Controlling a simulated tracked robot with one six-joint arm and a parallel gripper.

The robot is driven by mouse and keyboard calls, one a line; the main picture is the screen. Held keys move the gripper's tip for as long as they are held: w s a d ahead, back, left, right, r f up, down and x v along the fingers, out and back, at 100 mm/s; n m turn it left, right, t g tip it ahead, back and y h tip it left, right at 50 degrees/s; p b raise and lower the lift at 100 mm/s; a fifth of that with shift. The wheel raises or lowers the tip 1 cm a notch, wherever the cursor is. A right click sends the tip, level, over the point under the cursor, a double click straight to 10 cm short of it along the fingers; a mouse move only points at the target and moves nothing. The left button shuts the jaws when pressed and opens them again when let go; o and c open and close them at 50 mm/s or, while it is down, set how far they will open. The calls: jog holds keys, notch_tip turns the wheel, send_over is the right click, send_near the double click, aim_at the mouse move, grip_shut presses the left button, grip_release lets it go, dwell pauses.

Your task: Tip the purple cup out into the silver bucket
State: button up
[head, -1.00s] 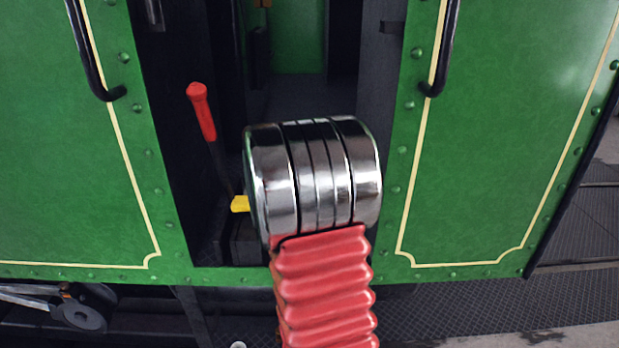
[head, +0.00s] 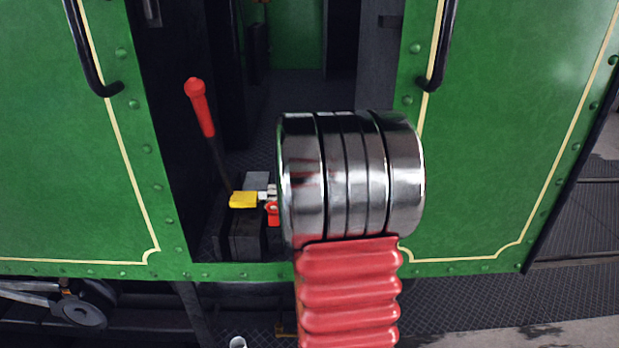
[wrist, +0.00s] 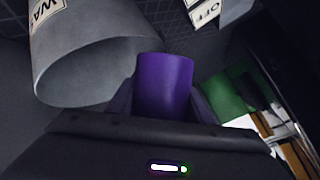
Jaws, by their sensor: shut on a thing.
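The purple cup (wrist: 163,88) is in the wrist view, held between the two dark fingers of my gripper (wrist: 161,104). Its side faces the camera; I cannot see into it or tell its contents. The silver-grey bucket (wrist: 88,28) is in the wrist view, up and to the left of the cup, its wide round mouth showing and part of a lettered label on its wall. The cup's end lies close beside the bucket's rim in the picture; I cannot tell whether they touch. In the head view my own arm hides gripper, cup and bucket.
In the head view, green tram panels with black handrails (head: 440,45) flank a dark doorway. A red-handled lever (head: 200,105) stands at its left, near a yellow block (head: 243,199) and a small red part (head: 272,213). A signed plate reading OFF (wrist: 204,12) shows in the wrist view.

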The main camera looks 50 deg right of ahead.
jog(key=m+t+y, duration=0.1)
jog(key=m+t, duration=0.1)
jog(key=r+m+t+y, duration=0.1)
jog(key=m+t+y, duration=0.1)
jog(key=s+d+r+m+t+y, duration=0.1)
jog(key=m+t, duration=0.1)
jog(key=shift+s+m+t, duration=0.1)
jog(key=shift+m+t, duration=0.3)
dwell(0.7)
dwell(3.7)
